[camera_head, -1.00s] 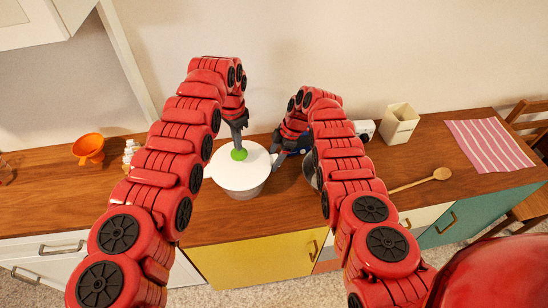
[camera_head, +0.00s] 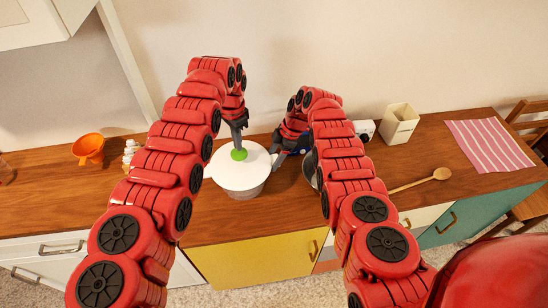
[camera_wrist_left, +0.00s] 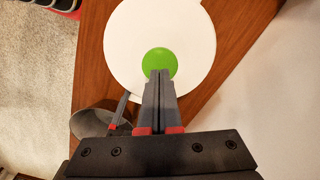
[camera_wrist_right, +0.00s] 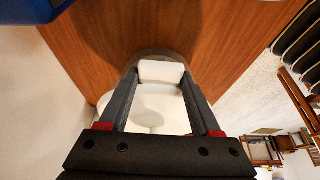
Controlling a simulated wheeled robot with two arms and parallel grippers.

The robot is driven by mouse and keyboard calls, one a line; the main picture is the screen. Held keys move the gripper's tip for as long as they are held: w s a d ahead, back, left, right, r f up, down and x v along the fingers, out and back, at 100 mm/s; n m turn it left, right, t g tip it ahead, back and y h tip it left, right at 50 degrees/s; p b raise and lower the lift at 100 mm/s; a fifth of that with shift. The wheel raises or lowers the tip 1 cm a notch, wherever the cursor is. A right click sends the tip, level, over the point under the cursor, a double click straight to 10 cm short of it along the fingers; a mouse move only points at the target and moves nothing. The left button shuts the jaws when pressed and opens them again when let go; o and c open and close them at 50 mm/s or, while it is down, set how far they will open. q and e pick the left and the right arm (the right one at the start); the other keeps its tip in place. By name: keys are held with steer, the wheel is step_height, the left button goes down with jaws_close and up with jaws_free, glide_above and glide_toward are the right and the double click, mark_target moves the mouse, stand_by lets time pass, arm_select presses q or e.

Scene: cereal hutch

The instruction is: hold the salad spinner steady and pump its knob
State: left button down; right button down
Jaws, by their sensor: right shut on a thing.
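The salad spinner (camera_head: 238,178) is a white bowl with a flat white lid and stands upright on the wooden counter. Its round green knob (camera_head: 239,155) is at the lid's centre and also shows in the left wrist view (camera_wrist_left: 159,59). My left gripper (camera_head: 240,146) points down at the knob with its fingers together. Its tips are at the knob and seem to touch it, partly hiding it. My right gripper (camera_head: 277,158) is at the spinner's right side, shut on a white handle (camera_wrist_right: 161,72) that shows between its fingertips in the right wrist view.
An orange cup (camera_head: 89,148) and a white bottle (camera_head: 130,152) stand at left. A grey bowl (camera_wrist_left: 90,123) is close to the right gripper. A cream box (camera_head: 399,124), wooden spoon (camera_head: 425,179) and striped cloth (camera_head: 493,145) lie to the right. The counter's front is clear.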

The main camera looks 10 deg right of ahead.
stand_by(0.3)
